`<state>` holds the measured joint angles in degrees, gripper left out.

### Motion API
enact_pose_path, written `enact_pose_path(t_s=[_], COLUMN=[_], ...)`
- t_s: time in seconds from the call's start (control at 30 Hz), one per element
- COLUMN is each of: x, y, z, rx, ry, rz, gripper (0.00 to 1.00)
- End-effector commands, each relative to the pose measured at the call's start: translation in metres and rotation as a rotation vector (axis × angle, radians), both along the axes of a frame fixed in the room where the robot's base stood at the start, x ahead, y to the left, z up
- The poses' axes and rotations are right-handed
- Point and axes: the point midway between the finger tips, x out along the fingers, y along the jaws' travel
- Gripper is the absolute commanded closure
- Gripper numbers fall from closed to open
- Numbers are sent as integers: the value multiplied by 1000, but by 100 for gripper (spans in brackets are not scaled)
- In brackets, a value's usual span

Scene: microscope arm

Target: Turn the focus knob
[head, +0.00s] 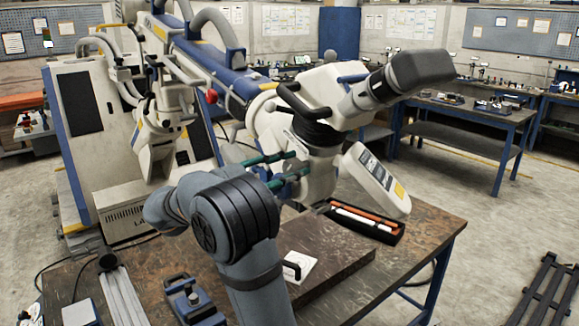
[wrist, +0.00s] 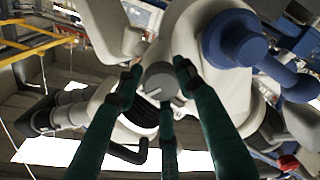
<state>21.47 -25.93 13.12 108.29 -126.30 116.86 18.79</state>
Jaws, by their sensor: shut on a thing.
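The microscope head (head: 325,90) is a white body with a dark grey eyepiece, hanging from a blue and white arm (head: 225,75). The focus knob (wrist: 158,76) is a small round grey knob with a pale line on its face, near the middle of the wrist view. My gripper (head: 302,163) reaches the microscope head from the left with its green fingers. In the wrist view my gripper (wrist: 160,86) has fingers on the left, right and below the knob, shut around it. The knob is hidden behind the fingers in the head view.
Below is a brown worktable (head: 425,245) with a black tray (head: 392,236) holding white and orange sticks. A display panel (head: 378,180) hangs right of the microscope head. A blue knob (wrist: 235,38) sits close to the fingers.

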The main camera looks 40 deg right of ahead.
Motion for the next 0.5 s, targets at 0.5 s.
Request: enact_pose_path(t_s=[0.5], x=[-4], y=[0], z=[-2], rx=[16], ry=[257], rz=[-12], gripper=[88])
